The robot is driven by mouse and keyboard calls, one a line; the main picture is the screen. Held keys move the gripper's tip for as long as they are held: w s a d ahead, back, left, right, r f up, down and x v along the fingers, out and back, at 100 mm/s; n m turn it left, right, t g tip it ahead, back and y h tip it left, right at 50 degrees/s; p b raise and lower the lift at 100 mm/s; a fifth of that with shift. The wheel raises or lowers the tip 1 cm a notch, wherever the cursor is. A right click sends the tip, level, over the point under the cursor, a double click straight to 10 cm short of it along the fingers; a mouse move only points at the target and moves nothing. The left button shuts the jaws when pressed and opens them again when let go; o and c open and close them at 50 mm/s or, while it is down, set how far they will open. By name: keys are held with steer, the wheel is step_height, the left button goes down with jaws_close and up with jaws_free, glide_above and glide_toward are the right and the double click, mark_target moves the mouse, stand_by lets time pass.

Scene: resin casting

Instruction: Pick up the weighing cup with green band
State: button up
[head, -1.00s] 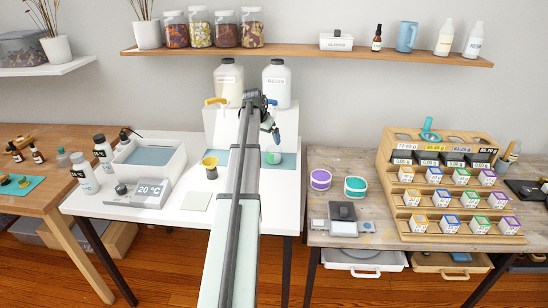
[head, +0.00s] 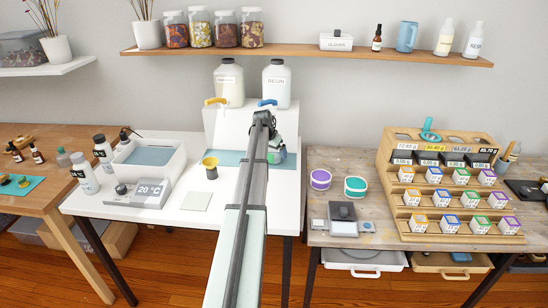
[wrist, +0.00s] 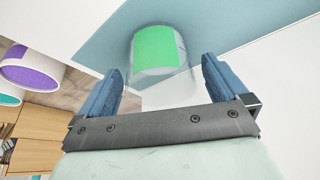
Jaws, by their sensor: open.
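The weighing cup with green band (wrist: 156,48) is clear-walled and stands on a blue-grey mat (wrist: 105,45). In the wrist view it is just ahead of my gripper (wrist: 161,72). The two blue fingers are open, one to each side of the cup's near end, with gaps beside it.
Two large jugs (head: 277,83) with taps stand on a white riser behind.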

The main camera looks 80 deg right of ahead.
steer(key=shift+x, duration=1.15)
steer(key=c, duration=1.2)
steer(key=shift+r, duration=0.15)
